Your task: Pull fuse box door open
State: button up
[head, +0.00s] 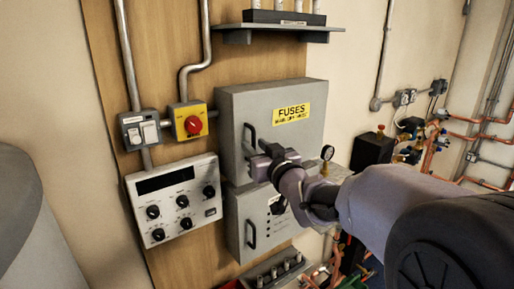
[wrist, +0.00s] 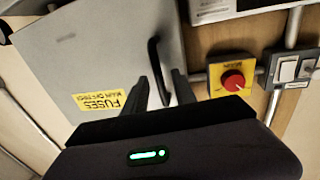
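The fuse box door (head: 262,105) is a grey panel with a yellow FUSES label (head: 293,113), and it looks closed in the head view. Its black handle (head: 249,137) is a vertical bar near the door's left edge. In the wrist view the door (wrist: 95,50) appears upside down, with the handle (wrist: 154,62) near its right edge. My gripper (head: 257,157) is at the handle's lower part. In the wrist view its two fingers (wrist: 169,88) are apart, with the handle's near end between them. I cannot tell whether they touch it.
A yellow box with a red knob (head: 193,123) and a switch plate (head: 140,130) are left of the door. A control panel (head: 175,200) sits below them. A second grey box (head: 245,230) is directly below the fuse box. A shelf (head: 285,28) is above.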

grip_shut()
dwell(1.3)
